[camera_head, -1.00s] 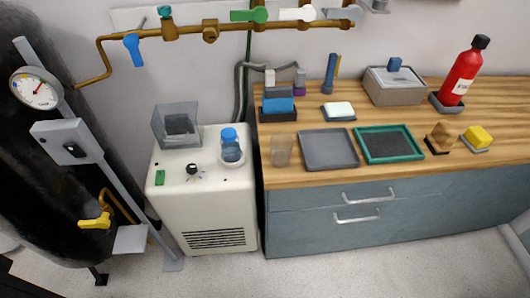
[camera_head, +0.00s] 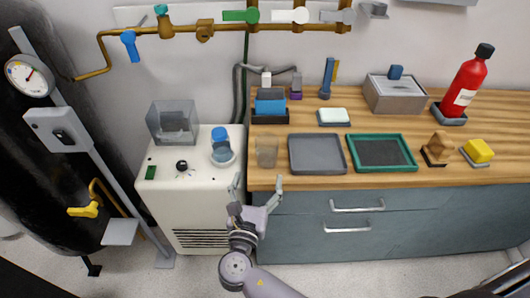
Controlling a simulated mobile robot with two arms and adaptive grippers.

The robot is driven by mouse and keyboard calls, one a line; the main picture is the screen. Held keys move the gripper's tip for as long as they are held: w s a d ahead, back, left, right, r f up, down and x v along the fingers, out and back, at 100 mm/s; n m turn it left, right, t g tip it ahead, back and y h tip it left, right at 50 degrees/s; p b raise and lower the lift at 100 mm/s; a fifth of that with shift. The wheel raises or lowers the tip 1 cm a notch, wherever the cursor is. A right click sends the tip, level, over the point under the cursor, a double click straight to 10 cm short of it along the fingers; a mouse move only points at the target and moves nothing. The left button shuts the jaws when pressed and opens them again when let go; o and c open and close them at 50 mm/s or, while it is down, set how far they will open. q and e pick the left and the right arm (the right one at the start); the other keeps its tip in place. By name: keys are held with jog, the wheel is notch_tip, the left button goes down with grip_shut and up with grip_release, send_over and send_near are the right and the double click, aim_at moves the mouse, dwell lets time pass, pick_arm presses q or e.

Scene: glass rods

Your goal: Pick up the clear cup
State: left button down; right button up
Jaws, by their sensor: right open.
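The clear cup (camera_head: 266,152) stands upright on the left end of the wooden counter, just left of the grey tray. It looks empty. My right gripper (camera_head: 257,182) has come in from the bottom of the view, its fingers pointing up toward the counter's front edge. It is open and empty, with its fingers spread, a little in front of and below the cup in the picture, apart from it. My left gripper is not in view.
A grey tray (camera_head: 317,168) lies close to the cup's right, with a green-rimmed tray (camera_head: 410,165) beyond. A blue box in a dark holder (camera_head: 270,117) stands behind the cup. A white machine (camera_head: 190,205) carrying a blue-capped jar (camera_head: 222,146) stands to the left.

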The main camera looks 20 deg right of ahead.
aim_at(264, 159)
jog(key=x, duration=0.6)
jog(key=shift+w+d+r, duration=0.15)
jog(key=shift+w+d, duration=0.25)
jog(key=shift+w, duration=0.05)
jog(key=p+x, duration=0.1)
jog(key=x, duration=0.3)
jog(key=shift+d, duration=0.1)
jog(key=shift+r, duration=0.1)
jog(key=shift+s, duration=0.1)
jog(key=shift+c, duration=0.6)
jog(key=c, duration=1.2)
jog(key=shift+o, duration=0.2)
jog(key=shift+r, duration=0.1)
